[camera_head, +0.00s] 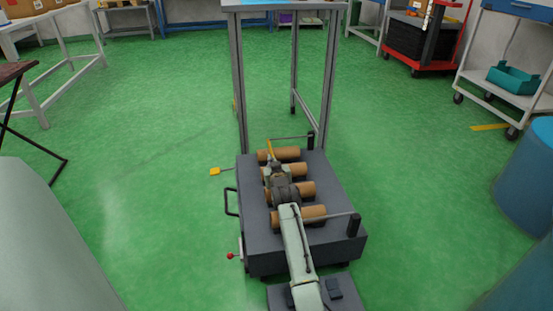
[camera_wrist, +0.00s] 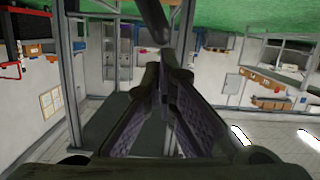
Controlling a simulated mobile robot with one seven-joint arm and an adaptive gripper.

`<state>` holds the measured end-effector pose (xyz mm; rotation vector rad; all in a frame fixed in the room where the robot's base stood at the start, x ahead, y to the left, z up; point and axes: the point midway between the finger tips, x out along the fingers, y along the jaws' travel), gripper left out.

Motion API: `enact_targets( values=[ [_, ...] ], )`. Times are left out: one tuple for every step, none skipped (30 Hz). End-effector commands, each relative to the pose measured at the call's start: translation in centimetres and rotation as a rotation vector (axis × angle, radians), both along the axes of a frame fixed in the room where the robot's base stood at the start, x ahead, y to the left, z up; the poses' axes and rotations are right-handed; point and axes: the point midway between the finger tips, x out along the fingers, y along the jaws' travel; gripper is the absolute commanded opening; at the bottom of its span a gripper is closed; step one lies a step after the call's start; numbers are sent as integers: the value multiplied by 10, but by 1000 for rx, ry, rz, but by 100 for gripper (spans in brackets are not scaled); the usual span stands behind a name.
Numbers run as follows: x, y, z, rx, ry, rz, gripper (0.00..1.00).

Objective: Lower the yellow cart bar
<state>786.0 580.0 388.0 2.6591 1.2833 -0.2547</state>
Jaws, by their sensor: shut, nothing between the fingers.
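The dark grey cart (camera_head: 328,180) is low and carries several brown rolls (camera_head: 283,154). A short yellow upright piece (camera_head: 269,147) shows at its far left part, just beyond my gripper (camera_head: 272,164). A flat yellow piece (camera_head: 215,171) sticks out left of the cart on a thin stem. I cannot tell which of these is the cart bar. My gripper is over the rolls, small in the head view. In the wrist view my gripper (camera_wrist: 164,76) is shut, with nothing visible between its fingers. A dark rod end (camera_wrist: 153,20) shows beyond the fingertips there; no yellow bar shows in that view.
A tall grey metal frame (camera_head: 238,85) stands at the cart's far end. Dark posts (camera_head: 354,225) with thin rods rise on the cart's right side. A red-knobbed lever (camera_head: 230,256) is at its near left. Blue barrels (camera_head: 525,180) stand at right.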

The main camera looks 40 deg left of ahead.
Motion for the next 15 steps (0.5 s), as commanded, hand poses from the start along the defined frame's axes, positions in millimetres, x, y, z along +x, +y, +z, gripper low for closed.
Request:
enact_targets(
  values=[
    [-1,0,-3,0,1,0,0],
    [-1,1,-4,0,1,0,0],
    [-1,1,-5,0,1,0,0],
    [-1,1,-6,0,1,0,0],
    [-1,1,-6,0,1,0,0],
    [-1,1,-7,0,1,0,0],
    [-1,1,-7,0,1,0,0],
    [-1,1,-7,0,1,0,0],
    [-1,1,-7,0,1,0,0],
    [-1,1,-7,0,1,0,0],
    [-1,1,-7,0,1,0,0],
    [-1,1,-7,0,2,-1,0],
    [-1,1,-7,0,2,-1,0],
    [-1,1,-7,0,3,-1,0],
    [-1,1,-7,0,3,-1,0]
  ],
)
